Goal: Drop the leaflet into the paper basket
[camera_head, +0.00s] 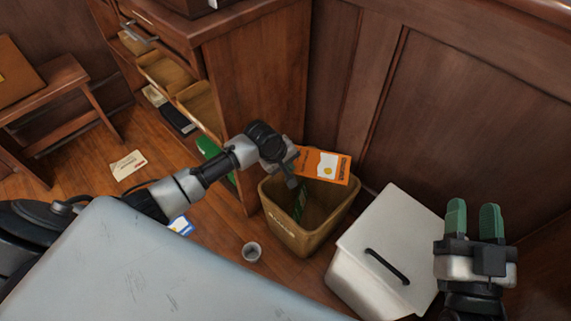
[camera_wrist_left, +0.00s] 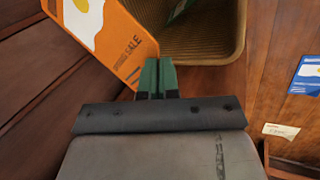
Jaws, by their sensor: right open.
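The leaflet (camera_head: 323,166) is an orange sheet with a white panel and a yellow spot. My left gripper (camera_head: 294,164) is shut on one end of it, and it sticks out to the right above the back of the basket. In the left wrist view, the leaflet (camera_wrist_left: 108,38) reaches the closed green fingers (camera_wrist_left: 157,76). The paper basket (camera_head: 282,231) is tan-brown and stands upright on the floor under the leaflet; something green (camera_head: 300,204) shows inside. My right gripper (camera_head: 473,220) is open and empty, above the right of the white bin.
A white lidded bin (camera_head: 392,241) with a black handle stands right of the basket. A small cup (camera_head: 251,252) stands on the floor in front. A wooden cabinet (camera_head: 262,90) with open drawers is behind left. Papers (camera_head: 128,165) lie on the floor. Wood panelling closes the back.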

